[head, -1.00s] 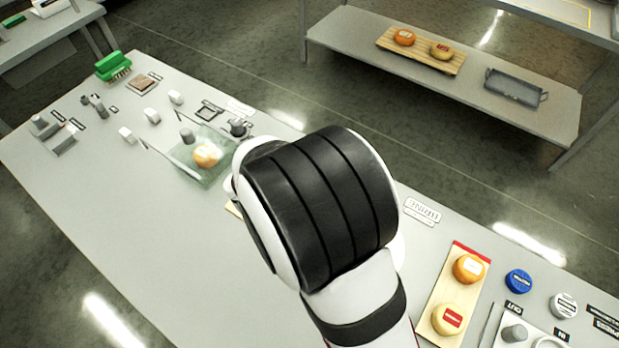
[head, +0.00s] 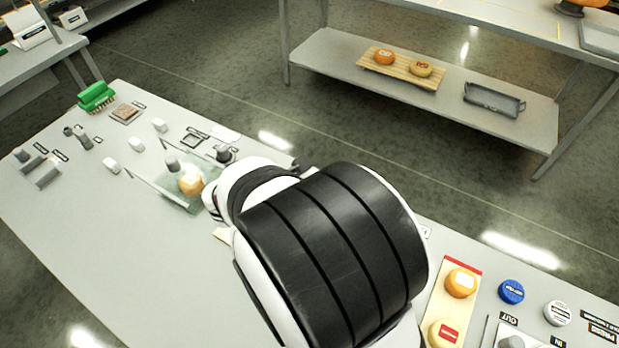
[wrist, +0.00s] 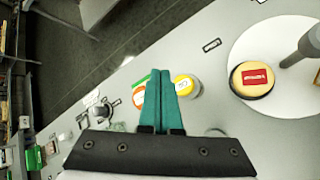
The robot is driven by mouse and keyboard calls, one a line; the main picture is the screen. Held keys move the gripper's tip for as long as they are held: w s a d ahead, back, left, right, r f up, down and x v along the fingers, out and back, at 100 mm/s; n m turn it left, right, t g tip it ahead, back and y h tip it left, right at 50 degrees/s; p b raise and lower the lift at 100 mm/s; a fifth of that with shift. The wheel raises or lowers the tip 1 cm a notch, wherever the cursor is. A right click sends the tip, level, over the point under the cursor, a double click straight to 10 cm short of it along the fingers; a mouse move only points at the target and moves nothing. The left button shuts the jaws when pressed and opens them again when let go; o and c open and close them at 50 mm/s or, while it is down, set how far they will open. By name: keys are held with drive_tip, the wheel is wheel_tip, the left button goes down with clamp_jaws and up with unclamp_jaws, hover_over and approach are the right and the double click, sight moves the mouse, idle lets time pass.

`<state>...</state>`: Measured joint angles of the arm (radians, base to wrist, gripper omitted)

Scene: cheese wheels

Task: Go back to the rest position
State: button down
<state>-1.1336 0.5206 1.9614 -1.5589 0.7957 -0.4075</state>
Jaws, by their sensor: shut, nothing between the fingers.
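My gripper (wrist: 160,82) shows in the wrist view with its two teal fingers together and nothing between them. It hangs above the table, apart from the wheels. In the wrist view a yellow wheel with a red label (wrist: 252,80) lies at the right, by a white round plate (wrist: 290,45). An orange wheel (wrist: 138,97) and a yellow wheel (wrist: 184,86) show beside the fingertips, partly covered by them. In the head view my arm's black and white link hides the table's middle, and my gripper cannot be seen there.
In the head view an orange wheel (head: 190,182) sits in a clear tank (head: 165,195) with a grey weight. A wooden board (head: 445,295) holds two wheels at the right. A blue round (head: 511,291) lies beside it. The table's left front (head: 120,250) is clear.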

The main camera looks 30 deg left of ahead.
drive_tip(key=d+r+m+g+h, duration=0.25)
drive_tip(key=d+m, duration=0.55)
drive_tip(key=d, duration=0.5)
drive_tip(key=d+r+m+g+h, duration=0.2)
drive_tip(key=d+r+m+h, duration=0.15)
drive_tip(key=d+m, duration=0.6)
drive_tip(key=s+d+m+g+y, duration=0.2)
drive_tip(key=s+d+m+g, duration=0.2)
drive_tip(key=s+d+m, duration=0.65)
drive_tip(key=s+a+r+m+y, duration=0.1)
drive_tip(key=s+m+y, duration=0.3)
drive_tip(key=s, duration=0.4)
drive_tip(key=shift+s+a+m+g+y, duration=0.2)
drive_tip(key=shift+m+g+y, duration=0.25)
drive_tip(key=shift+m, duration=0.45)
drive_tip(key=c, duration=1.5)
unclamp_jaws()
drive_tip(key=shift+d+r, duration=0.1)
drive_tip(key=shift+r, duration=0.05)
drive_tip(key=shift+c, duration=0.2)
